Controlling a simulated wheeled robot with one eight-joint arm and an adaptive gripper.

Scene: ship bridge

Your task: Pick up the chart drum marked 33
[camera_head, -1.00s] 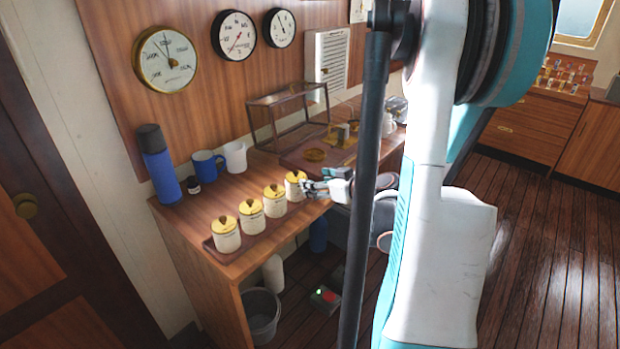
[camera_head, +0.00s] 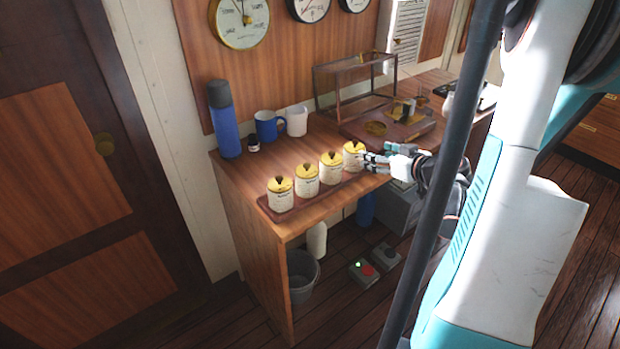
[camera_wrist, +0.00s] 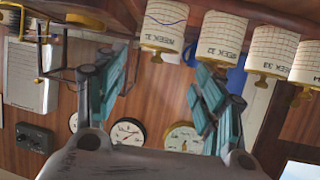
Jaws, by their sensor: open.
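Several cream chart drums with yellow tops stand in a row on a dark tray (camera_head: 270,211) at the desk's front edge. The wrist view shows them upside down, labelled WEEK 31 (camera_wrist: 163,27), WEEK 32 (camera_wrist: 222,38), WEEK 33 (camera_wrist: 271,47) and one cut off at the right edge. By that order, drum 33 is second from the left in the head view (camera_head: 306,182). My gripper (camera_head: 368,165) is open and empty, by the rightmost drum (camera_head: 353,155); I cannot tell if it touches. Its fingers (camera_wrist: 160,78) also show in the wrist view, away from drum 33.
Behind the drums stand a blue flask (camera_head: 224,125), a small dark jar (camera_head: 253,145), a blue mug (camera_head: 267,125) and a white mug (camera_head: 297,121). A glass case (camera_head: 350,85) stands further right. A bucket (camera_head: 301,275) is under the desk (camera_head: 240,205).

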